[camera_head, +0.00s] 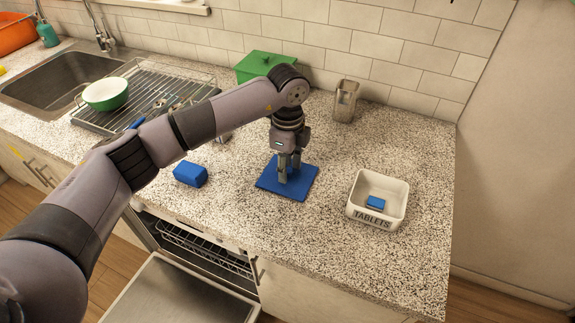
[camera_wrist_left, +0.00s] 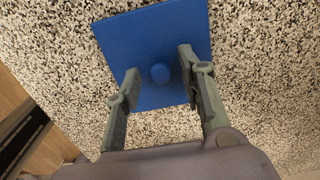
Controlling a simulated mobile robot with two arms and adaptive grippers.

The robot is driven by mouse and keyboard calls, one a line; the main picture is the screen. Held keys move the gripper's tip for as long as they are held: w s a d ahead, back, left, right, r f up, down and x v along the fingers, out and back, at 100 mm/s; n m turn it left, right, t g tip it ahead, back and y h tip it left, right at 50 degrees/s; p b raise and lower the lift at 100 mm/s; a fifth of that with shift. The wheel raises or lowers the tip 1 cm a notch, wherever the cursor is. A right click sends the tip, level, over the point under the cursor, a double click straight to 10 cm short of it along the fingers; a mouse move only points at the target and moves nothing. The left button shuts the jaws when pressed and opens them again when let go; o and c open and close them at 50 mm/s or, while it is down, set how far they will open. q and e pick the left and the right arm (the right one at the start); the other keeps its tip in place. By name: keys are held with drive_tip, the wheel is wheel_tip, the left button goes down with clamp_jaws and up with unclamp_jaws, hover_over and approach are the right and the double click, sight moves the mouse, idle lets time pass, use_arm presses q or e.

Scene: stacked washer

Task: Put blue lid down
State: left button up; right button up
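The blue lid (camera_head: 303,186) is a flat square plate that appears to lie flat on the speckled counter. It also shows in the left wrist view (camera_wrist_left: 135,45), with a small round knob (camera_wrist_left: 160,73) at its middle. My left gripper (camera_head: 288,178) points down over the lid. In the left wrist view my left gripper (camera_wrist_left: 158,85) has its two fingers apart, one on each side of the knob, with gaps between them and it. The knob is hidden by the fingers in the head view. My right gripper is not in view.
A white tablets box (camera_head: 393,219) with a blue block (camera_head: 375,203) inside stands right of the lid. Another blue block (camera_head: 190,174) lies to the left. A green lidded container (camera_head: 262,62) and a glass holder (camera_head: 345,101) stand behind. The dishwasher (camera_head: 180,290) is open below.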

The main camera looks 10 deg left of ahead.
use_arm(q)
wheel_tip(320, 180, up, 12)
drive_tip(key=b, duration=0.2)
drive_tip(key=shift+b, duration=0.35)
drive_tip(key=shift+s+f, duration=0.1)
